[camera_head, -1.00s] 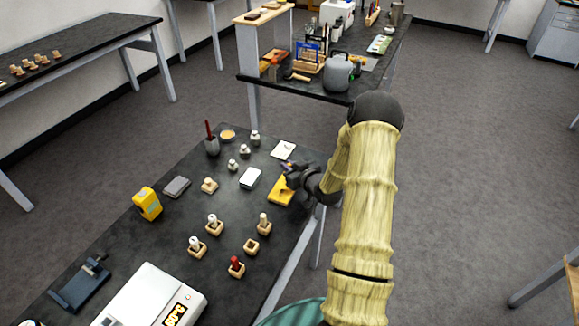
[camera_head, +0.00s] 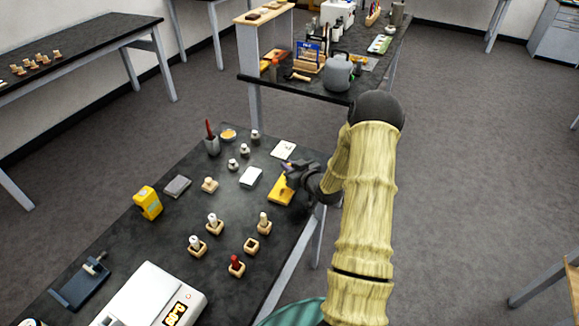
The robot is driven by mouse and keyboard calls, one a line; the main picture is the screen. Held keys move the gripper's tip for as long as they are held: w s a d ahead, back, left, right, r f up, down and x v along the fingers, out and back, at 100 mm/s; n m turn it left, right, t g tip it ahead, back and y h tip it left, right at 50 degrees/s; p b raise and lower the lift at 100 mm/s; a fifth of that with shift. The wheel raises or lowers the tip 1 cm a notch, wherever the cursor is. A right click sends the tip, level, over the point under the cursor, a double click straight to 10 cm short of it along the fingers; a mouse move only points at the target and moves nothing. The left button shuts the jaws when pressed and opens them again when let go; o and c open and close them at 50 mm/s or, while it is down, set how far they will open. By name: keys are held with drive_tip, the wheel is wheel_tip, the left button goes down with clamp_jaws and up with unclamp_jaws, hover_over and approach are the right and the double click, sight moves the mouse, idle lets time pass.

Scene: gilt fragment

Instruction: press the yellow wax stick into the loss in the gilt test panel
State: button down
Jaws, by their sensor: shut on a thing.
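The gilt test panel (camera_head: 281,191) is a gold-yellow block lying near the right edge of the black bench. My gripper (camera_head: 289,169) is right over its far end, low and close to it. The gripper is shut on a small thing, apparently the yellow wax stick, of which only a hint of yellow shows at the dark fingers. The loss in the panel and the stick's tip are too small or hidden. I cannot tell whether the stick touches the panel.
Wooden holders with white, tan and red-topped sticks stand nearer, beside an empty holder (camera_head: 251,246). A white card (camera_head: 251,177) lies left of the panel. A yellow device (camera_head: 147,202) and a white heater with a display (camera_head: 151,298) stand further left. A second bench is behind.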

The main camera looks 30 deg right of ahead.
drive_tip(key=shift+r+p, duration=1.45)
drive_tip(key=shift+r, duration=1.05)
drive_tip(key=shift+f, duration=0.1)
